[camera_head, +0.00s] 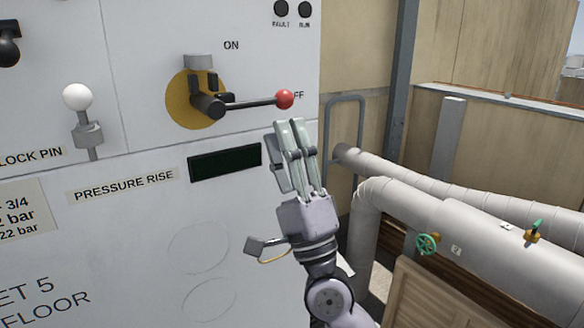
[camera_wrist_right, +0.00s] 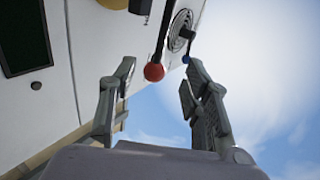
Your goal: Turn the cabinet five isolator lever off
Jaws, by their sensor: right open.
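The isolator lever (camera_head: 250,104) is a black bar with a red ball knob (camera_head: 285,99), on a yellow round plate (camera_head: 176,101) of the cabinet face. My left gripper is not in view.
The cabinet (camera_head: 130,250) carries a white-knobbed lock pin (camera_head: 77,98) and a dark display (camera_head: 224,162). Right of it are a grey rail (camera_head: 345,98), large pipes (camera_head: 470,235) and a green valve wheel (camera_head: 427,244). Free space lies above the pipes.

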